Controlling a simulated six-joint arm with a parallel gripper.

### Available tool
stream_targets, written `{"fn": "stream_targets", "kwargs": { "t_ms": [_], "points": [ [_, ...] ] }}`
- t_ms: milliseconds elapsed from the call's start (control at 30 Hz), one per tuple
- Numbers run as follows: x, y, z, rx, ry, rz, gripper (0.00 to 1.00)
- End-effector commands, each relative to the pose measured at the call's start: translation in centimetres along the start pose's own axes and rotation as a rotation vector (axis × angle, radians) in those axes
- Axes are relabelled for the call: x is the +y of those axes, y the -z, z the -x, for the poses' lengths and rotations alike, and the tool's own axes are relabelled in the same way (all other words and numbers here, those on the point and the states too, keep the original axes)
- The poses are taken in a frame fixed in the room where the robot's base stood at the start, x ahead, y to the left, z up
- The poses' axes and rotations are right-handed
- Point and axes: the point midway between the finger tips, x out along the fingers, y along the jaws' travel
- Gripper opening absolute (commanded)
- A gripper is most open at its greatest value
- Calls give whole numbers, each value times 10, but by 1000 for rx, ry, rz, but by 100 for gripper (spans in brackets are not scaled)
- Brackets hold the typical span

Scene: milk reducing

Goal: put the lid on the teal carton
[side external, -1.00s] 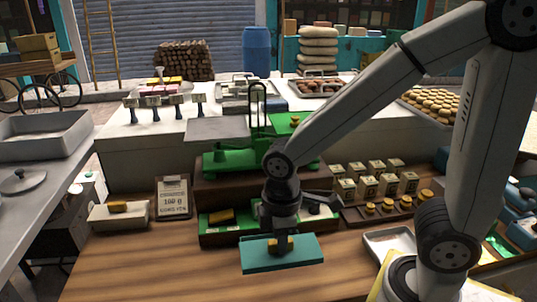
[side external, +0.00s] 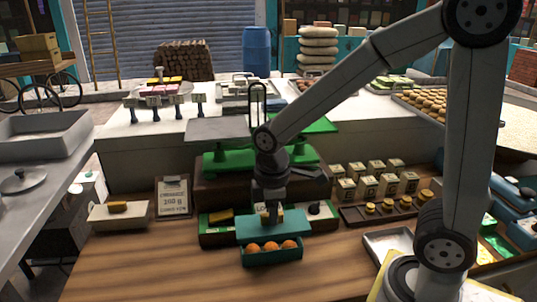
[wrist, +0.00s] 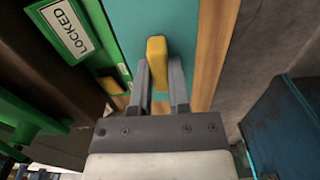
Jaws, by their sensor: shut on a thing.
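My gripper (side external: 271,214) is shut on the yellow handle (wrist: 157,48) of a flat teal lid (side external: 300,229). In the wrist view, the handle sits between the two fingers and the lid (wrist: 130,22) lies beyond it. The teal carton (side external: 272,259) stands on the wooden counter with its open top showing three orange round things (side external: 271,247). In the side view, the lid is held up and shows just behind and above the carton, apart from its front rim. The carton's back edge is hidden by the lid.
A green box (side external: 219,238) lies behind the lid; a "LOCKED" label (wrist: 67,27) shows in the wrist view. A green balance scale (side external: 222,163) stands behind. A price card (side external: 173,197) and white tray (side external: 118,217) are left. An empty metal tray (side external: 388,246) is right. The counter front is clear.

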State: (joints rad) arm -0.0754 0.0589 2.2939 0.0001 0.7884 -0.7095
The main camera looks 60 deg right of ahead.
Motion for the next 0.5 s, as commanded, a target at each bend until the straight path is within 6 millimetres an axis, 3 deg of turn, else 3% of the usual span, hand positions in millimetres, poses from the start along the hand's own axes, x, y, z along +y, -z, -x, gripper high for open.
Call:
{"fn": "stream_targets", "kwargs": {
  "t_ms": [200,500],
  "points": [
    [21,-3,1,-1,1,-1,0],
    [22,-3,0,-1,1,1,0]
  ]
}}
